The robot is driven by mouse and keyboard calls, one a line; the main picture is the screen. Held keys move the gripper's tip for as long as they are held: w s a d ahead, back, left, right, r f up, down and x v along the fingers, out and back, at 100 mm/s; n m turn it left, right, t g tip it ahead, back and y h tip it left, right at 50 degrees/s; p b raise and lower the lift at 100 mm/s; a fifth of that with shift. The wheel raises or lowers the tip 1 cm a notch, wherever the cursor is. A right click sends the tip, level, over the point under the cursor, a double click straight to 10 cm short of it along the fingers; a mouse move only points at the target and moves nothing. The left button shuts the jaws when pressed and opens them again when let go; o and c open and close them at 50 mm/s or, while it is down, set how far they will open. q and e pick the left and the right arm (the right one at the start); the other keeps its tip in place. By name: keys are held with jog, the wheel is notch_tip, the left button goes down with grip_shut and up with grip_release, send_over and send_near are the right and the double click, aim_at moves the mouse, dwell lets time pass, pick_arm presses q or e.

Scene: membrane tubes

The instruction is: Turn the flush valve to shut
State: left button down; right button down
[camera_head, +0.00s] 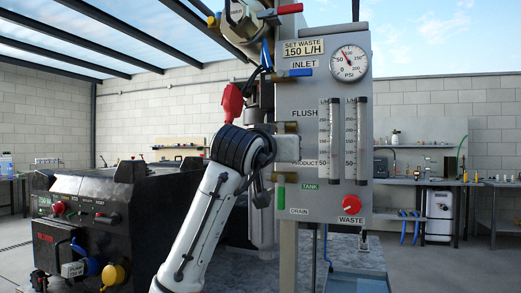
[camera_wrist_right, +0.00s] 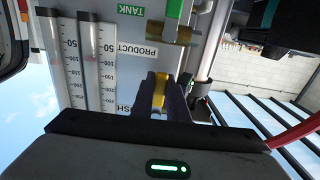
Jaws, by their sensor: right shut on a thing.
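The grey panel (camera_head: 345,100) stands upright in the middle of the head view, with a FLUSH label (camera_head: 304,112). A brass fitting of the flush valve (camera_head: 288,127) shows just below that label, above my wrist. In the right wrist view, my right gripper (camera_wrist_right: 162,92) is shut on the yellow flush valve handle (camera_wrist_right: 158,93), close to the panel. The handle shows only between the dark fingers. In the head view my own arm and wrist hide the fingers and the handle. My left gripper is in neither view.
The blue inlet handle (camera_head: 296,73) is above, and the green handle (camera_head: 280,197) hangs below my wrist. Two flow tubes (camera_head: 346,140), a pressure gauge (camera_head: 348,62) and a red waste knob (camera_head: 349,202) are on the panel. A black machine (camera_head: 80,225) stands at the left.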

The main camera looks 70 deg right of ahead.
dwell(0.4)
jog(key=c, duration=1.7)
grip_release()
jog(key=a+b, duration=0.1)
jog(key=a, duration=0.9)
jog(key=shift+s+a, duration=0.1)
jog(key=shift+a, duration=0.1)
